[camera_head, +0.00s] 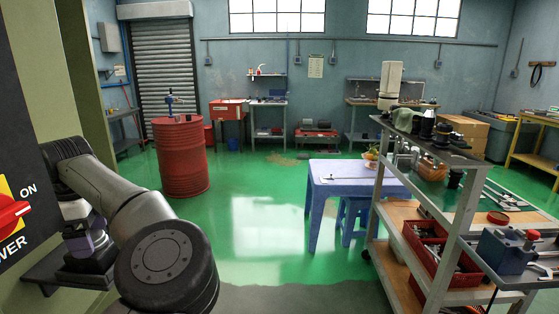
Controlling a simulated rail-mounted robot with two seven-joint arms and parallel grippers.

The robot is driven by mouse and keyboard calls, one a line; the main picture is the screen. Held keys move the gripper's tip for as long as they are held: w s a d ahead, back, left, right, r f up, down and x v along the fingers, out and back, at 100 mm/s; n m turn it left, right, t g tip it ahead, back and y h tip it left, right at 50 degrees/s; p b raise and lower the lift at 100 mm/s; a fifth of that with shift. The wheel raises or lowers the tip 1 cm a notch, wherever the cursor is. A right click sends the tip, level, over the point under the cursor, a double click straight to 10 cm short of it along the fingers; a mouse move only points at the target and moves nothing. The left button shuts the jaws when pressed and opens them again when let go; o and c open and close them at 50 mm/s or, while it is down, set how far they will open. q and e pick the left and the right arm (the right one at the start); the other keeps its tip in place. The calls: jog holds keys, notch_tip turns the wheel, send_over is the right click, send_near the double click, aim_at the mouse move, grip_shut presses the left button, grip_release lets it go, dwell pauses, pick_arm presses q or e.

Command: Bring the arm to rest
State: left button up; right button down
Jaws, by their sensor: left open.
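My left arm comes in from the left, with its large dark round joint low in the picture. My left gripper (72,272) is at the lower left, partly behind the arm, beside the panel with the red power knob. It is open, and I see nothing between its fingers. My right arm and gripper are out of view. The tooling cart (455,216) stands at the right, well apart from my left gripper.
A dark panel with a red power knob (10,212) is close at the left edge. A red barrel (181,160) stands beyond my arm. A pale blue table (345,178) and stool are left of the cart. The green floor (262,235) between barrel and table is clear.

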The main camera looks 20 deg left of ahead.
pick_arm(q)
jog(key=n+b, duration=0.1)
jog(key=n, duration=0.1)
jog(key=shift+f+n, duration=0.2)
jog(key=shift+n, duration=0.2)
jog(key=n+b, duration=0.2)
jog(key=n, duration=0.1)
jog(key=shift+b, duration=0.3)
notch_tip(320, 180, up, 3)
jog(key=shift+f+n+p, duration=0.1)
jog(key=shift+n+p, duration=0.2)
jog(key=shift+p, duration=0.45)
jog(key=shift+r, duration=0.75)
jog(key=shift+r+p, duration=0.3)
jog(key=shift+p, duration=0.05)
